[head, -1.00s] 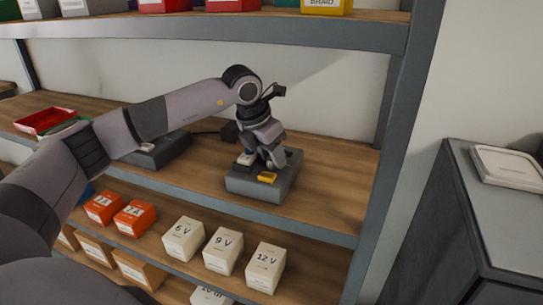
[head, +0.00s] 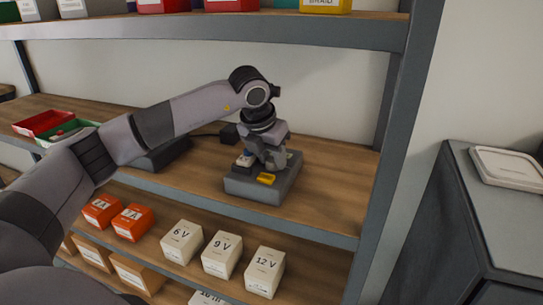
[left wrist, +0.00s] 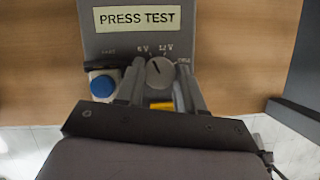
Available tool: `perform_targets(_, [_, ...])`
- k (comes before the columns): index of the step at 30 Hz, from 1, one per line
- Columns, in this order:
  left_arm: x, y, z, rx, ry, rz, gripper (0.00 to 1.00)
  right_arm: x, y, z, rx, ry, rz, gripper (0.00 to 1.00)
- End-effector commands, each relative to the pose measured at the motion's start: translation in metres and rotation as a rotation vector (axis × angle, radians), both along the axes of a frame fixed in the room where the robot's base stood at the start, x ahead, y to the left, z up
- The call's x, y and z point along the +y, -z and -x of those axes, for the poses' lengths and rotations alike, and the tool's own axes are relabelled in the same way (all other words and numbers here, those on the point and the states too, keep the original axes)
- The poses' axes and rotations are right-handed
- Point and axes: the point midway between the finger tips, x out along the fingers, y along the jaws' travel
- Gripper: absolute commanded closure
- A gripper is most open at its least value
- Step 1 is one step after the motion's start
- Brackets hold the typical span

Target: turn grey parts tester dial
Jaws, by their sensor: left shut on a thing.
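The grey parts tester (head: 258,193) stands on the wooden middle shelf in the head view. In the left wrist view its panel (left wrist: 112,50) carries a "PRESS TEST" label (left wrist: 140,18). Its round grey dial (left wrist: 160,75) has a dark pointer line tilted slightly left of straight up, near the 6 V and 12 V marks. My left gripper (head: 270,166) points down over the tester. Its fingers (left wrist: 160,82) are shut on the dial from both sides. A blue button (left wrist: 103,86) is left of the dial, and a yellow piece (left wrist: 161,105) shows below it. My right gripper is out of view.
A dark grey device (head: 160,155) is left of the tester, with red (head: 42,123) and green (head: 72,130) trays farther left. Labelled white boxes (head: 222,254) stand on the shelf below. The upper shelf (head: 200,33) is overhead; a shelf post (head: 388,150) is at right.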

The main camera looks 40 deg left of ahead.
Motion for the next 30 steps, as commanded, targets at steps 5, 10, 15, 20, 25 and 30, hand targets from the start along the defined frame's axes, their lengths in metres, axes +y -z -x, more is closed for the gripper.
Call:
perform_targets(5, [0.0,-0.002,-0.001,-0.004,-0.001,0.001,0.52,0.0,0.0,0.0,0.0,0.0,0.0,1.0])
perform_targets(10, [0.0,-0.001,0.0,-0.002,0.0,0.0,0.52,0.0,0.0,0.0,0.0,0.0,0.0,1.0])
perform_targets(15, [0.0,-0.01,0.003,-0.004,-0.001,0.001,0.52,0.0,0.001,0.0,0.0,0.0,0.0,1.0])
perform_targets(20, [0.0,-0.037,0.013,-0.009,-0.001,0.001,0.52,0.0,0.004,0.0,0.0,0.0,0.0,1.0])
perform_targets(25, [0.0,-0.046,0.037,-0.005,0.001,-0.001,0.52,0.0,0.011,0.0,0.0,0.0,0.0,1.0])
perform_targets(30, [-0.001,-0.046,0.065,-0.005,0.0,0.0,0.52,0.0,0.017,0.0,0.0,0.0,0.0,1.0])
